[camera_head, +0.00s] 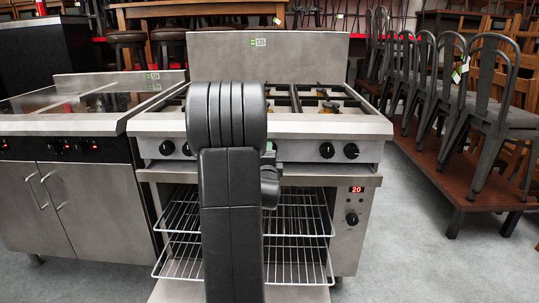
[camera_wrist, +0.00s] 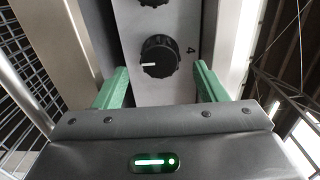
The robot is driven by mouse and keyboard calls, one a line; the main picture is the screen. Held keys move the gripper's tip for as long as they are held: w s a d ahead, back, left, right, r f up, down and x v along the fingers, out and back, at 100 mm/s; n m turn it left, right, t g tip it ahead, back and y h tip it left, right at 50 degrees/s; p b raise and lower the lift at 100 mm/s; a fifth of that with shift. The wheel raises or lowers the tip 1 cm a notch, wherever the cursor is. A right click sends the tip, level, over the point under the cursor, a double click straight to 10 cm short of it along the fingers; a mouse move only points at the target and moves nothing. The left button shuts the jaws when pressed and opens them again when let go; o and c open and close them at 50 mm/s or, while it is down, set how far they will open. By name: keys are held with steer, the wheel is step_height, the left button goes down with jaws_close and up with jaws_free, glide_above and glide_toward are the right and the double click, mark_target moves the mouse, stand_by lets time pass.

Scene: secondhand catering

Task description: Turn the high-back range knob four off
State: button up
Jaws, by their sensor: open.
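The high-back range (camera_head: 215,65) stands in the middle of the head view, with a row of black knobs along its front panel. In the wrist view a black knob (camera_wrist: 160,57) has the mark "4" printed beside it. Its white pointer line points to the left of that picture. My gripper (camera_wrist: 161,70) is open, with one green finger on each side of this knob and visible gaps at both sides. The fingers do not appear to touch it. In the head view my arm hides most of my gripper and part of the knob row.
Below the panel is an open oven with wire racks (camera_head: 300,222) and a lowered door. A red display (camera_head: 357,189) reads 20 above another knob (camera_head: 352,218). A second cooker (camera_head: 80,195) stands close on the left. Metal chairs (camera_head: 483,100) stand on a low platform at right.

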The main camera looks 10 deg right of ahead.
steer(key=shift+w+d, duration=0.25)
steer(key=shift+w, duration=0.8)
steer(key=shift+w+d, duration=0.2)
steer(key=shift+w, duration=0.8)
steer(key=c, duration=1)
